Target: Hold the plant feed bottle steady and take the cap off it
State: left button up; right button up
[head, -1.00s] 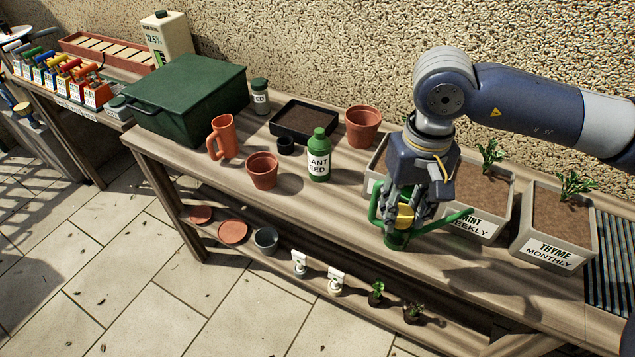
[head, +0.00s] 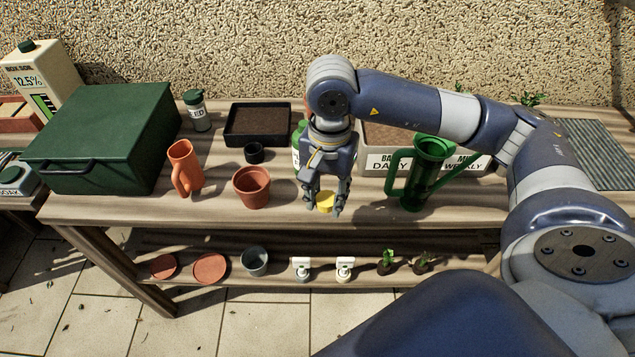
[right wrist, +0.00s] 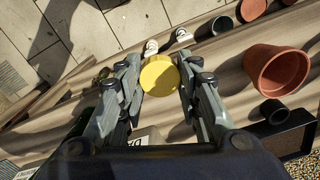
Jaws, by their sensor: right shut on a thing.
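The plant feed bottle (head: 297,137) is green with a white label and stands on the bench. It is partly hidden behind my right gripper, so its cap is hard to make out. My right gripper (head: 325,203) points down in front of the bottle, above the front of the bench top. Its fingers are shut on a yellow round piece (head: 325,199), which also shows between the fingertips in the right wrist view (right wrist: 159,77). I cannot tell what this piece is. My left gripper is not in view.
A green watering can (head: 428,172) stands right of the gripper, before the planters (head: 388,164). To the left are a terracotta pot (head: 251,188), an orange jug (head: 184,168), a black tray (head: 258,124) and a green box (head: 105,140). A lower shelf holds small items.

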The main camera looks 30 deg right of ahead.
jog(key=d+f+m, duration=0.2)
jog(key=d+m, duration=0.1)
jog(key=s+d+f+m+b, duration=0.1)
jog(key=d+f+m, duration=0.1)
jog(key=d+m, duration=0.1)
jog(key=s+d+f+m, duration=0.1)
jog(key=d+f+m, duration=0.1)
jog(key=d+m, duration=0.1)
jog(key=shift+s+d+f+m+b, duration=0.15)
jog(key=shift+d+m+b, duration=0.2)
jog(key=shift+d, duration=0.55)
jog(key=p, duration=0.5)
send_over(333, 179)
jog(key=shift+f, duration=0.7)
notch_tip(333, 179, down, 3)
jog(key=shift+s+a+f+p, duration=0.1)
jog(key=shift+f+p, duration=0.1)
jog(key=shift+p, duration=0.35)
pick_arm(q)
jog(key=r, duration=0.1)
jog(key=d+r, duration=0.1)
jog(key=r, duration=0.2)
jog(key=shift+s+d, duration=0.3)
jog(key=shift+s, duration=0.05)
pick_arm(e)
jog(key=shift+f, duration=0.15)
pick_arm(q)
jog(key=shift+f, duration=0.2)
pick_arm(e)
jog(key=shift+f, duration=0.1)
